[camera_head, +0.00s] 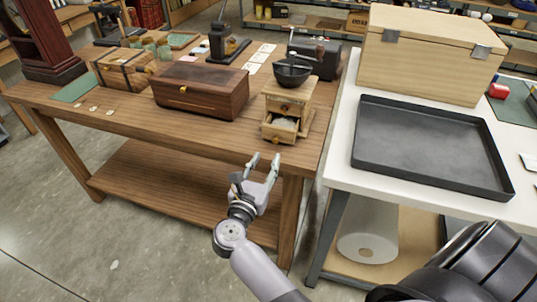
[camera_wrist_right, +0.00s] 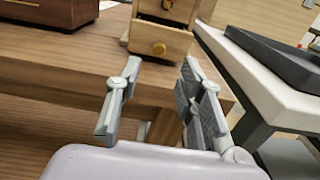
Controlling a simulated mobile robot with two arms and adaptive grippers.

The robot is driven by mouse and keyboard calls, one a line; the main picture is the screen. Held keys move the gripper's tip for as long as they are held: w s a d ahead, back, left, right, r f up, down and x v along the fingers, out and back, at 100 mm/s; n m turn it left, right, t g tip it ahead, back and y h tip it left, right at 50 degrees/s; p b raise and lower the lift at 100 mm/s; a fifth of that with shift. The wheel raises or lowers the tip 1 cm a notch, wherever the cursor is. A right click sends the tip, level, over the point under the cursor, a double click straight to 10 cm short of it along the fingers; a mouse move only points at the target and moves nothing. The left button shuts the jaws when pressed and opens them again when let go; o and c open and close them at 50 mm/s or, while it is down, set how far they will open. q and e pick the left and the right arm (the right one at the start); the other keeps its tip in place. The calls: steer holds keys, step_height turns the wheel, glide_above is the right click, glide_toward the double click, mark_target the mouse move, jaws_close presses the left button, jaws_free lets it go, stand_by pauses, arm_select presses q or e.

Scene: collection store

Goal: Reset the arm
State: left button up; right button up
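My right gripper (camera_head: 262,172) is open and empty in front of the wooden table's front edge, just below and in front of a small wooden coffee grinder (camera_head: 288,100). In the right wrist view its two fingers (camera_wrist_right: 158,105) stand apart with nothing between them. My right arm comes in from the bottom of the head view. My left gripper does not show.
The wooden table (camera_head: 190,125) holds a dark wooden chest (camera_head: 200,88), a wooden box (camera_head: 122,72) and cards (camera_head: 262,52). On the white table (camera_head: 340,150) at the right are a black tray (camera_head: 430,147) and a light wooden chest (camera_head: 425,60). Open floor (camera_head: 110,250) lies at lower left.

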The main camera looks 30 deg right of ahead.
steer(key=shift+s+a, duration=0.1)
stand_by(0.4)
steer(key=s+a+f+n+t+y, duration=0.15)
steer(key=a+f+n+y, duration=0.3)
steer(key=f+n, duration=0.6)
steer(key=s+a+f+n+y+p, duration=0.1)
steer(key=s+a+f+n+y, duration=0.3)
steer(key=f+n, duration=0.65)
steer(key=a+f+n+t+y, duration=0.1)
steer(key=a+f+n+y, duration=0.3)
steer(key=f+n, duration=0.6)
steer(key=s+d+f+n+g+y, duration=0.3)
steer(key=s+f+n+g, duration=0.6)
steer(key=s+f, duration=0.9)
steer(key=s+d+f+n+g, duration=0.1)
steer(key=s+d+n, duration=0.1)
steer(key=s, duration=0.4)
steer(key=s+d+f+n+g+h, duration=0.1)
steer(key=s+d+f+n, duration=0.1)
steer(key=s, duration=0.5)
steer(key=s+d+f+n+g, duration=0.1)
steer(key=s+d+n+g, duration=0.1)
steer(key=s+n, duration=0.2)
steer(key=s, duration=0.3)
steer(key=shift+s+f+h+p, duration=0.15)
steer(key=shift+f+h+p, duration=0.15)
steer(key=shift+f+h, duration=0.1)
